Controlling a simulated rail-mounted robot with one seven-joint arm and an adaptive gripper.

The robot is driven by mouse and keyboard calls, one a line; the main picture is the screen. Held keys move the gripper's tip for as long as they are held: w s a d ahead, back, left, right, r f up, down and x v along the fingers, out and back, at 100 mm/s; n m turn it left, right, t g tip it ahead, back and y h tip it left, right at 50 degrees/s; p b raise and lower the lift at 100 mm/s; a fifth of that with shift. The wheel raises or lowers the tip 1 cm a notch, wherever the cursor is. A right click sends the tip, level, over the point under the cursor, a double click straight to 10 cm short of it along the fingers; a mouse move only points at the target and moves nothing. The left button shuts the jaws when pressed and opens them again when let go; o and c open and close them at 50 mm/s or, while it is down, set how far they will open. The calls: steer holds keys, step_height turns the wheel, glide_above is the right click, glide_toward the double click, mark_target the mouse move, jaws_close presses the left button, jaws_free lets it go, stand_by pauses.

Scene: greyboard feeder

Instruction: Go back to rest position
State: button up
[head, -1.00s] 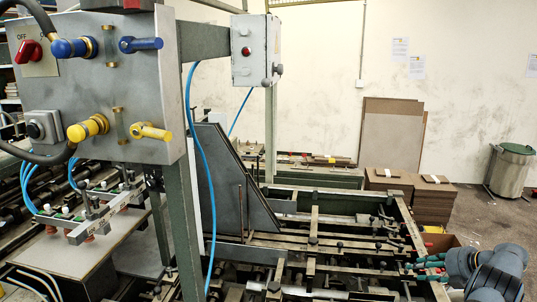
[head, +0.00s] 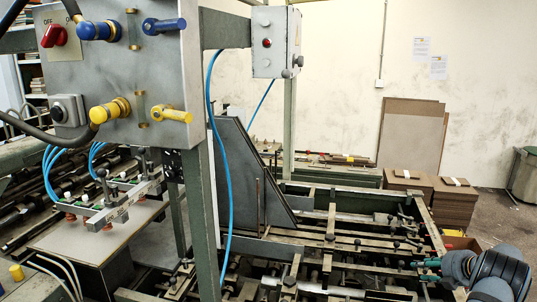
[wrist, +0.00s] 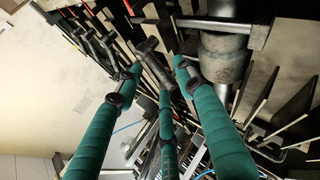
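My gripper (head: 427,268) shows at the lower right of the head view, beside the right end of the feeder frame (head: 425,222). Its teal fingers point left, over or close to the frame's rails; I cannot tell the exact height. In the wrist view the teal fingers of my gripper (wrist: 155,78) are spread apart, with nothing held between them. Behind them are dark rods, rails and a grey cylinder (wrist: 224,55) of the machine.
A grey control panel (head: 115,75) with a red switch, blue and yellow valves and hoses stands at left. A grey box (head: 277,42) is on a post. Brown board stacks (head: 455,203) and a bin (head: 525,177) are at right. Some floor shows between them.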

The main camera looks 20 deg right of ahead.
steer(key=m+h+b, duration=0.1)
steer(key=b, duration=0.1)
steer(key=w+m+h+b, duration=0.1)
steer(key=b, duration=0.2)
steer(key=shift+a+f+m+g, duration=0.3)
steer(key=shift+a+f, duration=0.05)
steer(key=shift+f, duration=0.05)
steer(key=w+m+g+h, duration=0.1)
steer(key=m+h, duration=0.1)
steer(key=w+r+m+g+h+p, duration=0.1)
steer(key=m+g, duration=0.1)
steer(key=m, duration=0.1)
steer(key=w+m+g+h, duration=0.1)
steer(key=m+h, duration=0.1)
steer(key=shift+w+d+r+m+h+p, duration=0.1)
steer(key=shift+w+r+m+h+p, duration=0.05)
steer(key=shift+m+h+p, duration=0.2)
steer(key=shift+d+f+m+g+p, duration=0.15)
steer(key=shift+f+m+g+p, duration=0.05)
steer(key=shift+m+g+p, duration=0.3)
